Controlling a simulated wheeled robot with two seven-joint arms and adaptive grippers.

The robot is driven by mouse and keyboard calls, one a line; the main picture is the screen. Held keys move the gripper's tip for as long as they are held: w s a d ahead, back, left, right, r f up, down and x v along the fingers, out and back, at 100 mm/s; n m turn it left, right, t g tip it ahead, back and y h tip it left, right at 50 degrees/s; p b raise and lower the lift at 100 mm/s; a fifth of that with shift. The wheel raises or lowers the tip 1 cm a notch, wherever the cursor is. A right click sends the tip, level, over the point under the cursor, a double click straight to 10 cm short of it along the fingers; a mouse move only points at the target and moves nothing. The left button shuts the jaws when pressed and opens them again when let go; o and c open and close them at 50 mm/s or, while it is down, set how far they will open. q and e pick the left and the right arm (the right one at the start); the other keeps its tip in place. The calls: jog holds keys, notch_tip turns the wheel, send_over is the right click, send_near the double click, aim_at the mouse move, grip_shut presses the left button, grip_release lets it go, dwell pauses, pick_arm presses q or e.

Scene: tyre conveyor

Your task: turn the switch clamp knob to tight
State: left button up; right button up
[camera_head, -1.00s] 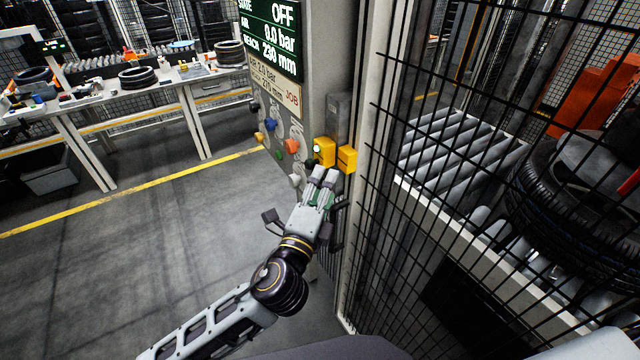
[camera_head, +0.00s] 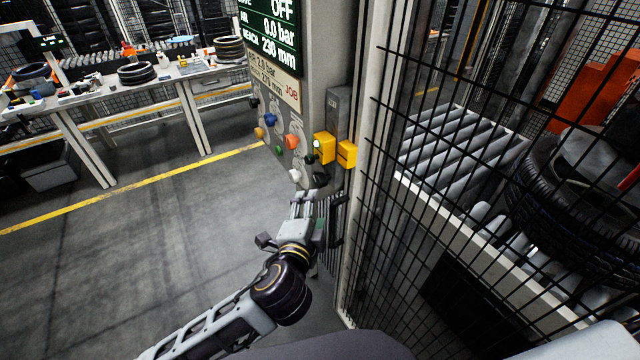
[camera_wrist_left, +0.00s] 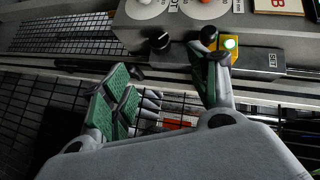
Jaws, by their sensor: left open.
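A black knob (camera_head: 320,179) sits low on the panel below the yellow switch box (camera_head: 324,147), which shows a lit green light. In the left wrist view a black knob (camera_wrist_left: 159,41) and the lit yellow box (camera_wrist_left: 236,57) are near the top, with a dark knob-like part beside the box, partly behind a finger. No label marks the clamp knob, so I cannot tell which it is or its setting. My left gripper (camera_head: 303,199) is below the knobs, apart from them. Its green-padded fingers (camera_wrist_left: 168,80) are spread and empty. My right gripper is not in view.
The grey control panel (camera_head: 318,70) carries a display and several coloured knobs. A black mesh fence (camera_head: 450,215) stands close on the right, with a roller conveyor (camera_head: 450,150) and tyre (camera_head: 565,195) behind. The floor (camera_head: 150,240) at left is clear.

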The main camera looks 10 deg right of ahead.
aim_at(320, 185)
pick_arm(q)
jog(key=shift+p+x, duration=0.85)
jog(key=shift+x, duration=6.05)
jog(key=c, duration=1)
jog(key=shift+f, duration=0.1)
